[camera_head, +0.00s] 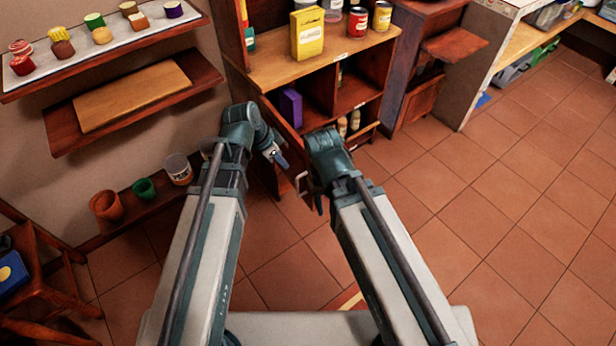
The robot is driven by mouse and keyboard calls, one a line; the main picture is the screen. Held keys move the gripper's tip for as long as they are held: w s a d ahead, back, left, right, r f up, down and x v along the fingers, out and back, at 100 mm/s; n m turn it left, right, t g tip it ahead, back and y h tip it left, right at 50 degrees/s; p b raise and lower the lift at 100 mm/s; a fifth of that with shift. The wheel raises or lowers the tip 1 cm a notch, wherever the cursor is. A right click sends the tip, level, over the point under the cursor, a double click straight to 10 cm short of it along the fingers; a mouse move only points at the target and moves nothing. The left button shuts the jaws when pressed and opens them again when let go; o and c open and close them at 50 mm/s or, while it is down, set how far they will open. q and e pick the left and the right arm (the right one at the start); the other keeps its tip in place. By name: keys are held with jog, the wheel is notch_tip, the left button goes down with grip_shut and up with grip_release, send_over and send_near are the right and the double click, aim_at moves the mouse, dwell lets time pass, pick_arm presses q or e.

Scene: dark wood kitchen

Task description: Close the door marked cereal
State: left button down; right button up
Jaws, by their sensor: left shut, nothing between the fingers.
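A dark wooden door (289,142) stands open at the left side of the shelf cabinet (318,62). It sticks out toward me between my two arms, and part of it is hidden by them. A pale handle (302,182) shows low on it. I cannot read any marking on the door. My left gripper (282,159) is shut and empty, close to the door's left face; I cannot tell if it touches. My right gripper (319,201) is mostly hidden behind its own wrist, near the door's free edge; its jaws are not clear.
A purple box (290,107) and small bottles (355,120) stand inside the cabinet. A yellow box (307,34) and cans (382,16) stand on top. Pots (106,205) stand on a low ledge at left. The tiled floor (470,200) at right is clear.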

pick_arm(q)
jog(key=b, duration=1)
send_near(306, 170)
jog(key=s+f, duration=0.4)
jog(key=shift+w+d+r+p, duration=0.1)
jog(key=shift+w+d+p, duration=0.15)
jog(key=shift+w+d, duration=0.4)
jog(key=shift+w+d+r+p, duration=0.2)
jog(key=shift+w+d, duration=0.1)
jog(key=shift+d, duration=0.55)
